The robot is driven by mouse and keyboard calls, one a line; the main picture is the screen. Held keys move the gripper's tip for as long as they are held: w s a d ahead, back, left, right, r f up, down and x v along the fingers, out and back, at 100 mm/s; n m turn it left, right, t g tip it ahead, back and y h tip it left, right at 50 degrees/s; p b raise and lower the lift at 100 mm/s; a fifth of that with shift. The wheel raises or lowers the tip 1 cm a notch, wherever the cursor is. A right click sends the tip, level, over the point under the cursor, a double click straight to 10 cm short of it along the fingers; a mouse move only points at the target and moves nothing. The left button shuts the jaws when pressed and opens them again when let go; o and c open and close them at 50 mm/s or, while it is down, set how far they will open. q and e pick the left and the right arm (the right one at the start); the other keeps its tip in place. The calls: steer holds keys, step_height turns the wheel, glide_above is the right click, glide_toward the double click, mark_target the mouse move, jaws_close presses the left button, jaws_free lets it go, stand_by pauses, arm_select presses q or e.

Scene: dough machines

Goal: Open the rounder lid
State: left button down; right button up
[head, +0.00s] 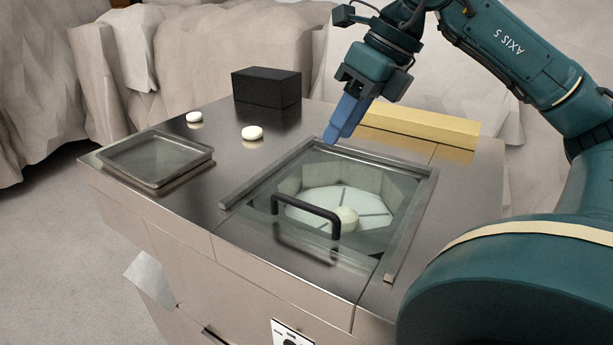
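The rounder lid (258,231) is a flat glass panel with a black bar handle (308,205) near its front edge. It lies closed over a well in the metal counter. Through the glass I see a pale segmented disc with a round pale dough ball (346,219) on it. My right gripper (337,137) has blue fingers and hangs above the far edge of the lid, apart from the handle. Its fingers overlap in this view, so their gap is hard to judge. My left gripper is not in view.
The metal counter (225,135) carries a shallow metal tray (157,182) at the left, two pale round pieces (252,133) (194,117), a black block (266,88) and a long yellow block (420,124) at the back. Rough pale walls stand behind.

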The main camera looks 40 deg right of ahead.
steer(key=p+x, duration=0.1)
steer(key=x, duration=1.2)
steer(key=shift+f+p, duration=0.1)
steer(key=shift+p, duration=0.3)
steer(key=shift+c, duration=0.2)
jaws_close()
